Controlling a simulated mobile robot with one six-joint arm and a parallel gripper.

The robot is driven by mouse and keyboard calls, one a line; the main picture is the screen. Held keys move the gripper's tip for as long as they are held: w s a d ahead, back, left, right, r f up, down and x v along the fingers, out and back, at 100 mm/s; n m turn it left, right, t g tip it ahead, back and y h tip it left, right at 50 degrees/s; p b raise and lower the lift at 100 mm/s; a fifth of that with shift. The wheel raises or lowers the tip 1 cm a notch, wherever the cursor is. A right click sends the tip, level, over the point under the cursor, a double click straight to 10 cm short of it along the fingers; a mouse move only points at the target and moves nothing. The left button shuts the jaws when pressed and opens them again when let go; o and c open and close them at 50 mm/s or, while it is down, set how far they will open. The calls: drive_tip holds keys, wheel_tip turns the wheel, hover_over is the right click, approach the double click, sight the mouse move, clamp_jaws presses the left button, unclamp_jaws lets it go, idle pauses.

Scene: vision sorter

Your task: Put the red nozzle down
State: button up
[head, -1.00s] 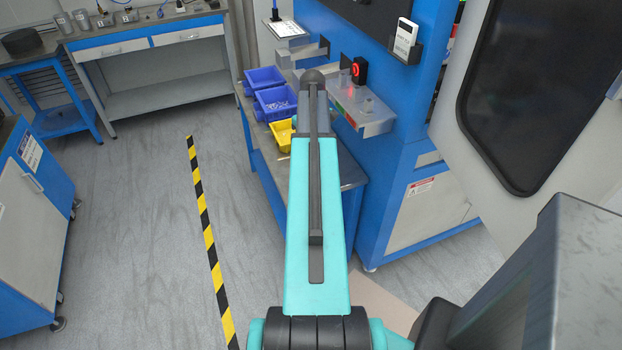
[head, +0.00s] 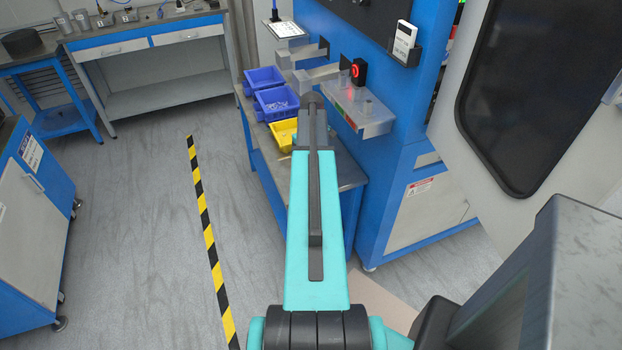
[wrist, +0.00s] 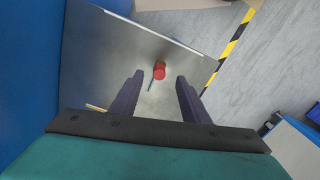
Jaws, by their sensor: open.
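The red nozzle (wrist: 159,71) is on the bare metal bench top (wrist: 100,70) in the wrist view. It shows between and a little beyond the fingertips of my gripper (wrist: 160,77). My gripper is open, with a gap on both sides of the nozzle and nothing held. A thin bluish strip (wrist: 152,85) lies just below the nozzle in the picture; I cannot tell whether it is part of it. In the head view my arm hides the gripper and the nozzle.
Blue bins (head: 264,79) and a yellow bin (head: 284,133) stand on the bench at its left side. A clear shelf with a red-lit sensor (head: 358,71) juts from the blue cabinet. Striped floor tape (head: 205,225) runs left of the bench.

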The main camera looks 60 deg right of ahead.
drive_tip(key=shift+f, duration=1.1)
drive_tip(key=shift+f, duration=0.1)
drive_tip(key=shift+d+f+p, duration=0.1)
drive_tip(key=shift+f+p, duration=0.95)
drive_tip(key=shift+f, duration=1.45)
clamp_jaws()
